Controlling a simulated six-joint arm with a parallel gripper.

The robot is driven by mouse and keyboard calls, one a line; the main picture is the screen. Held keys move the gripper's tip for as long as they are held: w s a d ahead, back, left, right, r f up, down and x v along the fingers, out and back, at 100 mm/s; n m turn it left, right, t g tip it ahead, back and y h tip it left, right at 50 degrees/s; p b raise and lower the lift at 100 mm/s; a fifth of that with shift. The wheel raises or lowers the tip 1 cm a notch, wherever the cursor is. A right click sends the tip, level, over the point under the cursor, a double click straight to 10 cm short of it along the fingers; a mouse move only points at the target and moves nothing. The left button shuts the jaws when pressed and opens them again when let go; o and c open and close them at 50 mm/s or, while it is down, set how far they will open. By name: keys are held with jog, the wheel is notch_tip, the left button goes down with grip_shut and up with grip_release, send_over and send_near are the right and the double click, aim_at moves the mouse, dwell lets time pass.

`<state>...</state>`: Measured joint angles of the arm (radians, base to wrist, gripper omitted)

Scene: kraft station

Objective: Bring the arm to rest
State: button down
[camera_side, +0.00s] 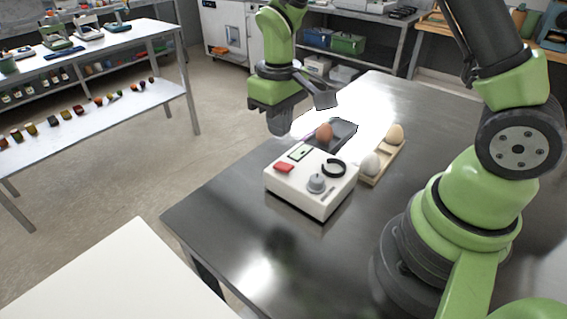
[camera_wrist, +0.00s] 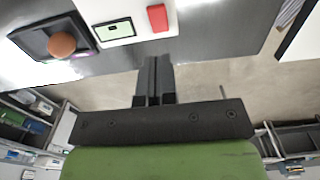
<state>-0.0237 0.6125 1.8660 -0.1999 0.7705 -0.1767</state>
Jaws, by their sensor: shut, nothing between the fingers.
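My gripper (camera_side: 279,122) hangs over the far left edge of the steel table, to the left of a white box with controls (camera_side: 310,185). In the wrist view my gripper (camera_wrist: 155,62) shows its two dark fingers together, with nothing between them. The white box also shows at the top of the wrist view (camera_wrist: 118,12). A brown egg (camera_side: 324,132) sits in a dark tray (camera_side: 345,130) behind the box. The brown egg is also at the upper left of the wrist view (camera_wrist: 61,44). My gripper is apart from all of these.
A wooden holder (camera_side: 390,160) to the right of the box carries a tan egg (camera_side: 395,134) and a white egg (camera_side: 369,164). The steel table (camera_side: 230,215) is bare at its front left. A shelved bench (camera_side: 120,110) stands at the left across open floor (camera_side: 215,120).

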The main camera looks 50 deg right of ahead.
jog(key=s+r+m+t+y, duration=0.1)
jog(key=s+r+t, duration=0.15)
jog(key=r, duration=0.35)
jog(key=s+r+m+t, duration=0.1)
jog(key=s+r, duration=0.3)
jog(key=r, duration=0.3)
jog(key=s+a+r+m+t+y, duration=0.1)
jog(key=s+a+r+m+t, duration=0.1)
jog(key=s, duration=0.8)
jog(key=shift+s+r+t, duration=0.2)
jog(key=shift+r+t, duration=0.65)
jog(key=shift+r, duration=0.4)
